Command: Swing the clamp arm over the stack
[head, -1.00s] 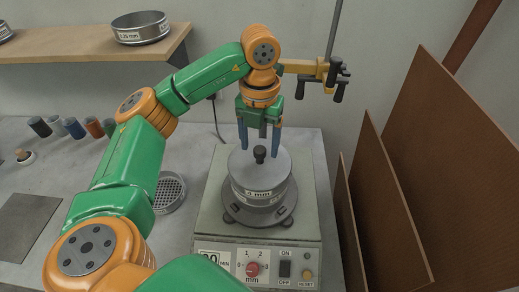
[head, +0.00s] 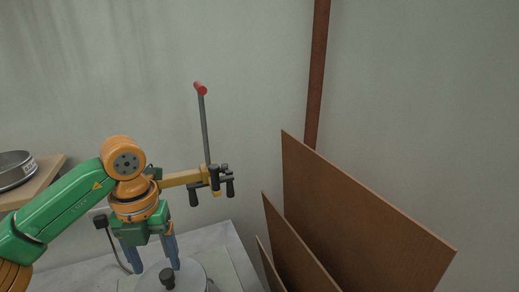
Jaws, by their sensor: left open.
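The clamp arm (head: 181,179) is a yellow bar on an upright grey rod (head: 204,130) with a red cap. Dark knobs (head: 219,177) sit where the bar meets the rod. My left gripper (head: 151,268) points down with its blue fingers apart and empty, just behind the black lid knob (head: 167,278) of the sieve stack (head: 190,280). Only the top of the stack shows at the bottom edge. The left part of the bar is hidden behind my left wrist. My right gripper is out of view.
Brown boards (head: 350,215) lean at the right of the bench (head: 212,236). A wooden shelf (head: 42,180) with a round sieve (head: 14,170) is at the left. A brown post (head: 317,75) stands at the back wall. Space above the rod looks clear.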

